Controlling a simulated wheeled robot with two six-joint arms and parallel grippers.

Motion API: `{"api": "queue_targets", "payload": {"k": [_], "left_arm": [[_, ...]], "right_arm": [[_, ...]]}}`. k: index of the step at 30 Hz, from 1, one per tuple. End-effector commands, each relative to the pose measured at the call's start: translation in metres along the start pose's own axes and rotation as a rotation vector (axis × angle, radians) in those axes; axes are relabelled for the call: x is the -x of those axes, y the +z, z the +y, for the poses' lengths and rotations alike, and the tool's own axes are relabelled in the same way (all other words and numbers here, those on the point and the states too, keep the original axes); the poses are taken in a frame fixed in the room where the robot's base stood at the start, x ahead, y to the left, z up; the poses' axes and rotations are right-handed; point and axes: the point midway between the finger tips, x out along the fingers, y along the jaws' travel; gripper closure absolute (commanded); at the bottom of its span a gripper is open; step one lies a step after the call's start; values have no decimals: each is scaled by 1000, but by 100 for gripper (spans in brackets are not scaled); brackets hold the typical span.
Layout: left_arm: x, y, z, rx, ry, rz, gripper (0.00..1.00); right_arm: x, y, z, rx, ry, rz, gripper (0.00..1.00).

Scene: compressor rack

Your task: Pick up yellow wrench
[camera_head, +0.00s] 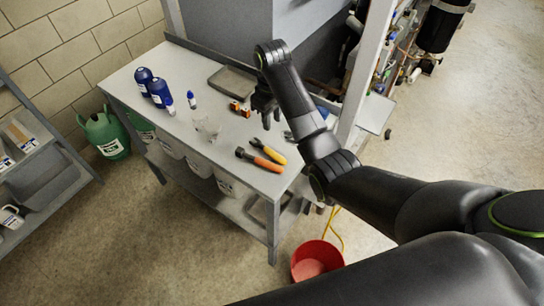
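A tool with a yellow handle (270,151), which looks like the yellow wrench, lies on the light grey bench (217,171) near its front right corner. A similar tool with an orange handle (266,164) lies beside it, a little nearer the front edge. My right gripper (270,123) hangs over the bench, fingers pointing down, behind the yellow tool and apart from it. Its fingers look parted, with nothing visible between them. My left gripper is not in view.
A clear beaker (208,128), blue bottles (160,93), a small orange item (239,109) and a grey tray (232,80) stand on the bench. A metal post (368,70) rises at the right. A red bucket (316,262) stands on the floor in front.

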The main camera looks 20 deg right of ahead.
Motion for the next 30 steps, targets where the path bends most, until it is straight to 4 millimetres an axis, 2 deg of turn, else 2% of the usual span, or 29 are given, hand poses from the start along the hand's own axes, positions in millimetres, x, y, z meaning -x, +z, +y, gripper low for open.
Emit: {"api": "queue_targets", "payload": {"k": [1, 19, 25, 30], "left_arm": [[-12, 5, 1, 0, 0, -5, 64], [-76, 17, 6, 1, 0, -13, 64], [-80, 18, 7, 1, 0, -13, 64], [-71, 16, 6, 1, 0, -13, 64]], "right_arm": [[-12, 0, 0, 0, 0, 0, 70], [-78, 0, 0, -1, 1, 1, 70], [-98, 0, 0, -1, 0, 0, 70], [-114, -1, 1, 0, -2, -2, 70]]}}
